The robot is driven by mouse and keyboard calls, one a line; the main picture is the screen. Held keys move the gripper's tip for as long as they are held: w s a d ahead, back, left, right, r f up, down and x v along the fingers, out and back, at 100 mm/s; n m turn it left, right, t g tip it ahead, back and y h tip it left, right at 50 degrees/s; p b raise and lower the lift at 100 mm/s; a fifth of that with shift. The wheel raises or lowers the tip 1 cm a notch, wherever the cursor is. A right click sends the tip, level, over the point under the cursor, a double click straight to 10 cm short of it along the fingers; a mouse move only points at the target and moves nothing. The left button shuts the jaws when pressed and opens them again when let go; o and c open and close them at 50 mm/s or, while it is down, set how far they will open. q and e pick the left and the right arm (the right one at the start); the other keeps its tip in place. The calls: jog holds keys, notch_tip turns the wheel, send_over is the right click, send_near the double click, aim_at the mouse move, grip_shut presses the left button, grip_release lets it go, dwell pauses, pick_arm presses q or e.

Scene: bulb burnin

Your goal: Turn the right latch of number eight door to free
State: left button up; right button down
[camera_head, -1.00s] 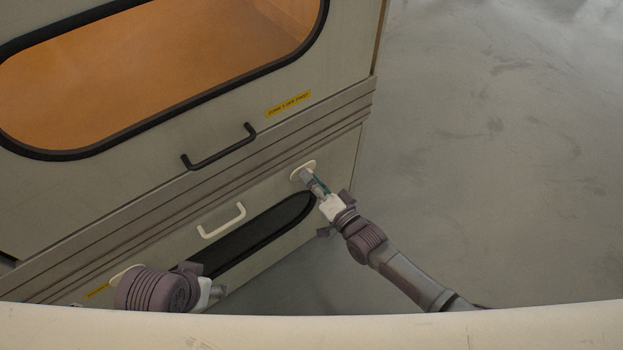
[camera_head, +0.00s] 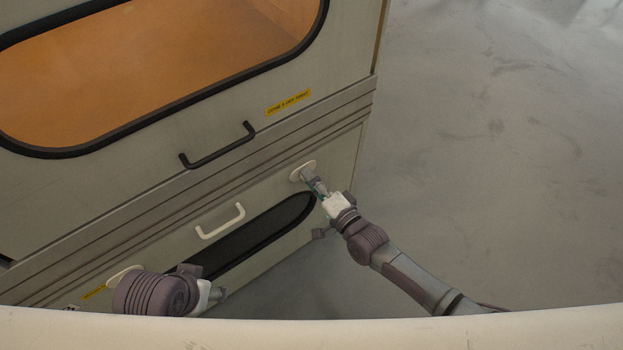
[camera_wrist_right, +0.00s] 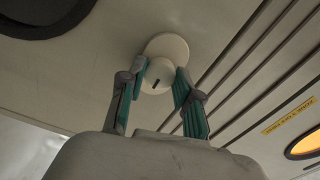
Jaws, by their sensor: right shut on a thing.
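The lower door (camera_head: 225,240) has a white handle (camera_head: 221,222) and a dark oval window. Its right latch shows as a pale round plate (camera_head: 298,169) near the door's upper right corner. In the right wrist view the latch (camera_wrist_right: 158,76) is a cream knob with a short dark mark, on a round base. My right gripper (camera_head: 311,178) is at this latch, its two teal-padded fingers shut on the knob from both sides. My left arm's wrist is in front of the door's left end, by another pale plate (camera_head: 122,274); its fingers are mostly hidden.
Above, a door with a large orange-lit window (camera_head: 150,75) has a black handle (camera_head: 218,149) and a yellow label (camera_head: 288,102). Ribbed trim runs between the doors. Open grey floor (camera_head: 490,160) lies to the right.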

jog(key=c, duration=0.8)
grip_release()
jog(key=v, duration=1.2)
